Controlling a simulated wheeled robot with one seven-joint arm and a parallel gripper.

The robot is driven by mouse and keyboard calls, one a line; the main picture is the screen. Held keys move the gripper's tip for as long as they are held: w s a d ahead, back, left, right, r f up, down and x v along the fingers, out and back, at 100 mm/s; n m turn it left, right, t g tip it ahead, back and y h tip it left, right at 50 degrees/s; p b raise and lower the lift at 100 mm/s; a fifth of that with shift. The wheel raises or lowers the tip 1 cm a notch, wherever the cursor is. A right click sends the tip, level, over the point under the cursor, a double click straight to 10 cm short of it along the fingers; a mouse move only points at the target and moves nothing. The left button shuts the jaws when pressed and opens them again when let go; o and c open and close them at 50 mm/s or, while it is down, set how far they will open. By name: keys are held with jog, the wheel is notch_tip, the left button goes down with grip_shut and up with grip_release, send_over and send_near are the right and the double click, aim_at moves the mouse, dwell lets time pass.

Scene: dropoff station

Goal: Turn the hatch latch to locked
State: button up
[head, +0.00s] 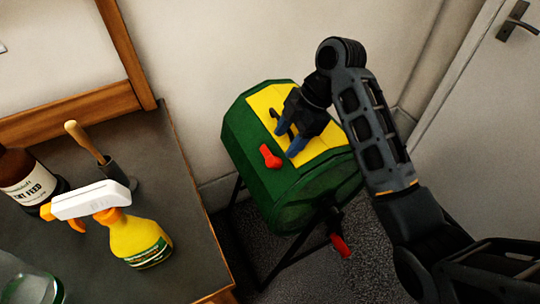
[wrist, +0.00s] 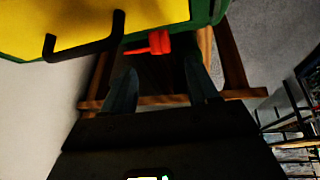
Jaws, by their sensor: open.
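A green drum (head: 245,148) on a black stand has a yellow hatch (head: 325,142) on its upper side. The red hatch latch (head: 270,157) sits on the green by the hatch's lower-left edge. In the wrist view the red latch (wrist: 150,43) lies just beyond my fingertips, between their lines, with the black hatch handle (wrist: 85,45) to its left on the yellow hatch (wrist: 110,17). My gripper (head: 286,141) is over the hatch, its blue fingers apart and empty, close to the latch. In the wrist view my gripper (wrist: 160,66) is open; I see no contact with the latch.
A dark-topped table (head: 180,230) at left holds a yellow spray bottle (head: 145,240), a brown bottle (head: 22,180) and a wooden-handled tool (head: 85,140) in a dark cup. A red crank grip (head: 340,246) hangs below the drum. A door (head: 480,110) stands right.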

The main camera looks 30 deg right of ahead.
aim_at(275, 158)
jog(key=x, duration=0.7)
jog(key=shift+a+f, duration=0.15)
jog(key=shift+f, duration=0.15)
jog(key=c, duration=1)
